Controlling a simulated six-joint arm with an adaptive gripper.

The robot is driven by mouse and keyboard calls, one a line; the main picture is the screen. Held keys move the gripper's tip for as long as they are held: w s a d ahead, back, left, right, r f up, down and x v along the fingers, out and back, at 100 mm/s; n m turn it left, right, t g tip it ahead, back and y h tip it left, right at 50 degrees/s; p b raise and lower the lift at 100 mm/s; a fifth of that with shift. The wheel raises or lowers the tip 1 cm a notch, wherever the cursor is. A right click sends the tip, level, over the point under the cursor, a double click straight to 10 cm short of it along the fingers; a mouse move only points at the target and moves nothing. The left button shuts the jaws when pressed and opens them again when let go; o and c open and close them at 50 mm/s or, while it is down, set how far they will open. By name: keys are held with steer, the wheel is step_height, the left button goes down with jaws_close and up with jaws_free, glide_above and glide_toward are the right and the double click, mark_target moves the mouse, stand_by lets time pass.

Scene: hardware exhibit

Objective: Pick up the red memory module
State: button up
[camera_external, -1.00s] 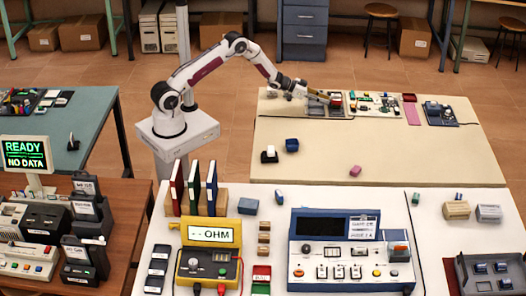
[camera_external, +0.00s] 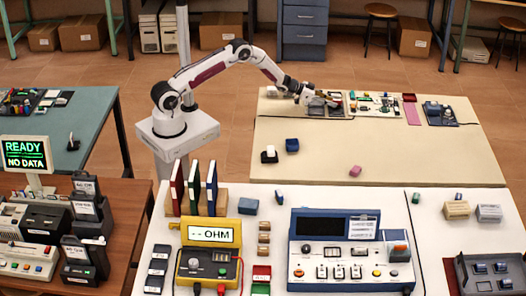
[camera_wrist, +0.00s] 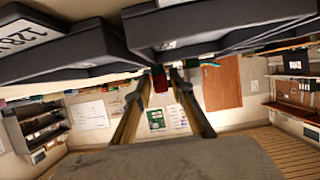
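In the external view, my gripper (camera_external: 307,94) is at the far left part of the far cream table, just left of and above a dark tray (camera_external: 326,112). In the wrist view, the two long gold-brown fingers of my gripper (camera_wrist: 162,76) stand apart. A small red piece (camera_wrist: 160,81) shows between their tips; it looks like the red memory module, but I cannot tell whether it is touched. A dark red block (camera_external: 409,97) sits at the far end of a pink strip on the same table.
Large dark housings (camera_wrist: 210,30) fill the top of the wrist view. A circuit board (camera_external: 375,103) and a dark blue tray (camera_external: 439,114) stand farther right. A blue block (camera_external: 292,145) and a pink block (camera_external: 355,171) lie nearer. Most of the cream table's middle is bare.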

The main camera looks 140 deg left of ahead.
jaws_close()
steer(key=shift+r, duration=0.1)
step_height(320, 180, up, 10)
stand_by(0.9)
stand_by(0.4)
